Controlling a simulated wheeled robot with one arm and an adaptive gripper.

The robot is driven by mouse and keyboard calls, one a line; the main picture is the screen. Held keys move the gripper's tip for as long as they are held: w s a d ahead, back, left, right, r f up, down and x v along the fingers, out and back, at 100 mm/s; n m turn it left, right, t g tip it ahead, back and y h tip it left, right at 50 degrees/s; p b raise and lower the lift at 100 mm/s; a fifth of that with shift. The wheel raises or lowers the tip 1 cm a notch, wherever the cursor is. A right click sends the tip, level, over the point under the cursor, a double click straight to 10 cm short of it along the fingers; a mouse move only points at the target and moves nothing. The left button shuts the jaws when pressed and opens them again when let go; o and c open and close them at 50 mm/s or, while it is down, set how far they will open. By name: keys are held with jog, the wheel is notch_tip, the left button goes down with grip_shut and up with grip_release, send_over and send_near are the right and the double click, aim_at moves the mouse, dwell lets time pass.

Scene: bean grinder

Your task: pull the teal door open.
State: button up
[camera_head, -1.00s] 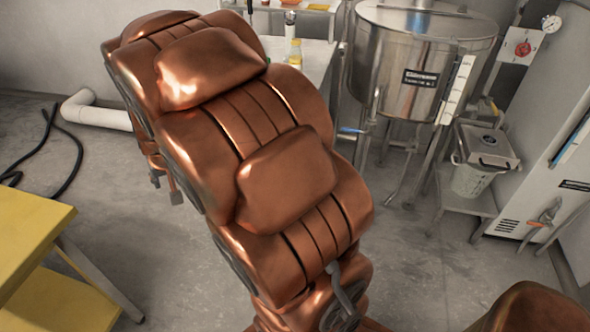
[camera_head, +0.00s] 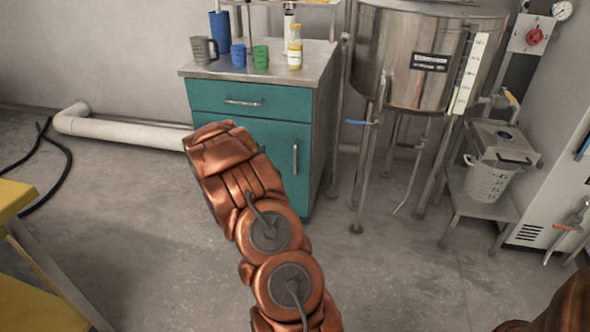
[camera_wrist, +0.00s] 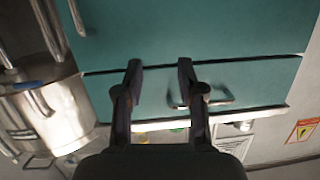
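The teal door (camera_head: 276,141) is the lower front of a cabinet and looks closed. Its upright metal handle (camera_head: 295,159) shows near its right edge. My arm covers the door's left and lower parts in the head view. In the wrist view, which is upside down, the door (camera_wrist: 190,28) fills the top and its handle (camera_wrist: 77,18) is at upper left. My gripper (camera_wrist: 160,68) is open and empty, fingers apart, before the cabinet front near the door-drawer gap. The door handle is outside the fingers, to their left in that view. The head view hides the fingers.
A teal drawer (camera_head: 222,99) with a horizontal handle (camera_head: 243,102) sits above the door. Cups and bottles stand on the grey countertop (camera_head: 316,72). A steel tank (camera_head: 405,55) on legs stands right of the cabinet. A yellow table (camera_head: 14,197) is at left.

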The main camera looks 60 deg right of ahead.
jog(key=s+d+f+m+g+h+b, duration=0.3)
jog(key=s+d+f+h+b, duration=0.1)
jog(key=s+d+f, duration=0.45)
jog(key=b, duration=0.2)
send_over(295, 173)
jog(key=shift+w+d+f, duration=0.2)
jog(key=shift+d, duration=0.1)
grip_shut()
dwell(0.5)
